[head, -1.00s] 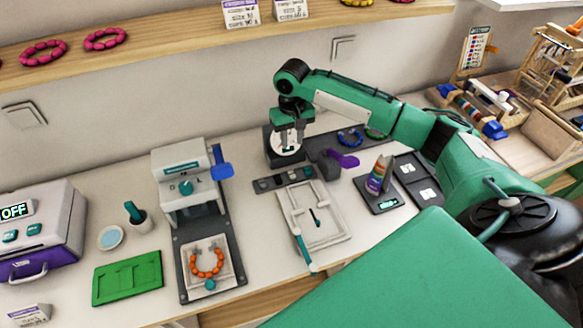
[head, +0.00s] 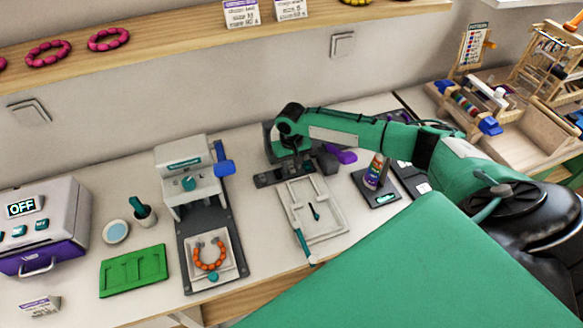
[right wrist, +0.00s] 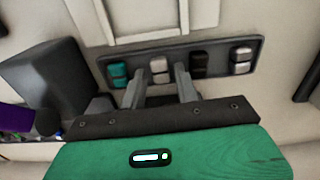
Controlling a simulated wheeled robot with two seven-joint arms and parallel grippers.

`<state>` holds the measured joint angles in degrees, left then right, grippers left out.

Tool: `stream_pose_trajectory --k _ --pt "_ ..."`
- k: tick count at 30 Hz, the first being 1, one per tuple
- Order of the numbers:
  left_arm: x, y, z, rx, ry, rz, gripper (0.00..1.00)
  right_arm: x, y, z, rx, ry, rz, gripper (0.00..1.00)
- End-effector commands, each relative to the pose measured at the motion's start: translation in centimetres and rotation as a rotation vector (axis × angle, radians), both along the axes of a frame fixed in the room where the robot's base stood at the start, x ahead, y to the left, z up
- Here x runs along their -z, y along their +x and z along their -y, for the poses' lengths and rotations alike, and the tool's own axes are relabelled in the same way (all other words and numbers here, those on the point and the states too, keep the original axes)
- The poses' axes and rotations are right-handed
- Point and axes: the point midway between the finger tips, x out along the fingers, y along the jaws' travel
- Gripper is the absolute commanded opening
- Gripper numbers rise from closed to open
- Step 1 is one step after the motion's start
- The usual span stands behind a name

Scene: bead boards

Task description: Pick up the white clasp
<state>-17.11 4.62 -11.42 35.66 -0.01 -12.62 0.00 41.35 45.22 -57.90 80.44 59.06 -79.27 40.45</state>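The white clasp (right wrist: 160,65) sits in a dark grey tray (right wrist: 222,72) between a teal clasp (right wrist: 118,73) and a black clasp (right wrist: 200,64). A pale grey clasp (right wrist: 242,58) sits at the tray's right end. My right gripper (right wrist: 161,78) is open. Its two grey fingers are spread on either side of the white clasp, with a gap between them; whether they touch it I cannot tell. In the head view my right gripper (head: 291,158) is low at the tray (head: 266,180), and its fingers are mostly hidden. My left gripper is not in view.
A white frame with a teal handle (head: 333,229) lies just in front of the tray. A dark block with a purple lever (head: 342,155) stands close to the right. A press (head: 185,160) with an orange bead ring (head: 209,256) stands to the left.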

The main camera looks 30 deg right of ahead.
Motion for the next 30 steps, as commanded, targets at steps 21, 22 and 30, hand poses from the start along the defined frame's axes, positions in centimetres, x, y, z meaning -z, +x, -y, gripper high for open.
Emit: stream_pose_trajectory --k 21,22,30 --pt "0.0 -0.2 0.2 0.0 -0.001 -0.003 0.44 0.5 0.0 0.0 -0.001 0.0 0.001 0.0" --pt "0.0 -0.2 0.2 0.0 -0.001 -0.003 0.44 0.5 0.0 0.0 -0.001 0.0 0.001 0.0" --pt "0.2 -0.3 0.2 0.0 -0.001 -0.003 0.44 -0.6 0.1 0.0 -0.001 0.001 0.002 0.0"
